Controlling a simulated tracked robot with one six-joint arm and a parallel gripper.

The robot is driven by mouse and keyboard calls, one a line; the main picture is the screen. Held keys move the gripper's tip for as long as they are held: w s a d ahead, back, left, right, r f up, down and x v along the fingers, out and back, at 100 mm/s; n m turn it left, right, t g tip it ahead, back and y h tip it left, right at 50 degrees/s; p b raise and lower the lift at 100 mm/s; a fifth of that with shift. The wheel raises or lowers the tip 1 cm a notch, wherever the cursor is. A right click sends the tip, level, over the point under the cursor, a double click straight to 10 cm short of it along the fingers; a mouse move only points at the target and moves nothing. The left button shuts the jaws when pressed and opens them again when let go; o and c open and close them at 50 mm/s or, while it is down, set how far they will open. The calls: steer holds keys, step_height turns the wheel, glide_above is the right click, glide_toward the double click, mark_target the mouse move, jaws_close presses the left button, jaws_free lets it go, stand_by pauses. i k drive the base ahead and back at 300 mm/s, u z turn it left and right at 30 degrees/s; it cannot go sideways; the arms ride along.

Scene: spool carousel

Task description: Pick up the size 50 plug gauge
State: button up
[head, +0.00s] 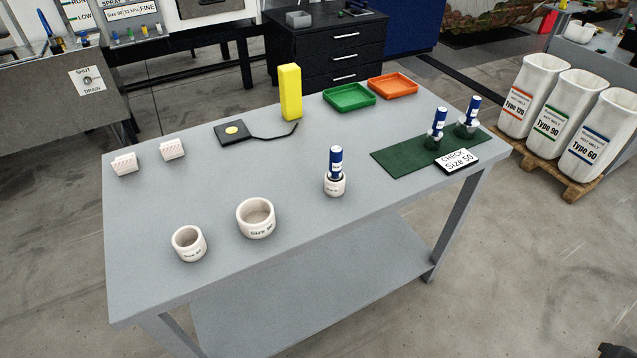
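Three plug gauges with blue handles and white labels are in the head view. Two more, a nearer plug gauge (438,122) and a farther plug gauge (471,110), stand upright with grey lower ends on the dark green mat (402,157) at the right. A white sign (457,160) reading "CHECK Size 50" lies at the mat's front edge. The size labels on the gauges are too small to read.
On the grey table (300,235) stand a small white cup (188,250), a wider white cup (256,228), a yellow block (290,92), a black pad (229,136), a green tray (349,97) and an orange tray (392,86). The table's front middle is clear.

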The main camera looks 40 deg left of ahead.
mark_target(336, 161)
steer(key=u, duration=0.05)
steer(key=k, duration=1.05)
steer(key=u, duration=2.2)
steer(key=i, duration=1)
